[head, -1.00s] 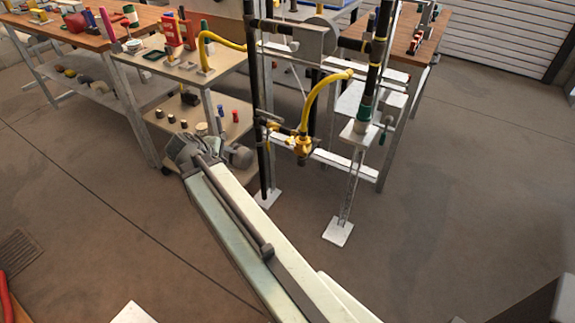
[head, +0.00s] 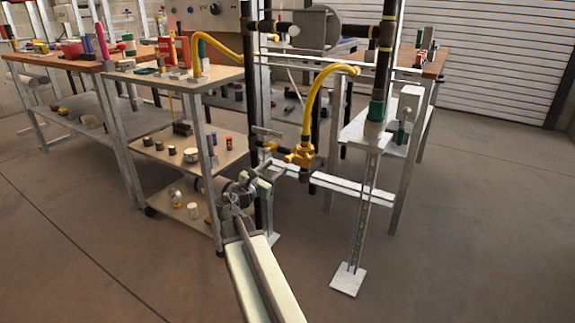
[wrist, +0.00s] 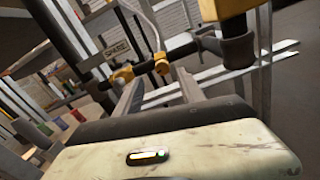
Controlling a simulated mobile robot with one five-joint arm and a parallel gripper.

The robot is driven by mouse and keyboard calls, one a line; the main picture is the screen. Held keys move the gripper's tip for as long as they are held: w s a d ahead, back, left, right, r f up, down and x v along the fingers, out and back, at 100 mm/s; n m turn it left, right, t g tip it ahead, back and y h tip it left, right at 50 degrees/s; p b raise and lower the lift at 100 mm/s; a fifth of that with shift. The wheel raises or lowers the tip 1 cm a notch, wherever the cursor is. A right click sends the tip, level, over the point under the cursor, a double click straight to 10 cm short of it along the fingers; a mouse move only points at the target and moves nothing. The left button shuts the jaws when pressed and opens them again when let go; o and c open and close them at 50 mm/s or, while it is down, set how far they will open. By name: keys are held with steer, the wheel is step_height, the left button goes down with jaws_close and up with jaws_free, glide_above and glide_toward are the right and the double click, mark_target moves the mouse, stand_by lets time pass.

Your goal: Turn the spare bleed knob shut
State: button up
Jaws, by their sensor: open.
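A white tag reading SPARE (wrist: 117,48) hangs on the dark piping in the wrist view. Below it is a small yellow fitting (wrist: 122,75), which may be the spare bleed knob; its turn position is too small to tell. In the head view, a yellow valve body (head: 303,155) sits on the dark pipe, with a yellow hose rising from it. My gripper (head: 262,172) is just left of and below this valve body. In the wrist view my gripper (wrist: 160,75) shows two spread grey fingers pointing toward the piping. It appears empty, and I cannot tell whether it touches anything.
A tiered cart (head: 190,150) with small parts stands close on the left. A white stand (head: 360,220) with a green fitting rises on the right. A white crossbar (head: 350,187) runs behind the piping. Floor is open in front and at right.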

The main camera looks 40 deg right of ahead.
mark_target(285, 160)
steer(key=x, duration=0.6)
steer(key=shift+d, duration=0.35)
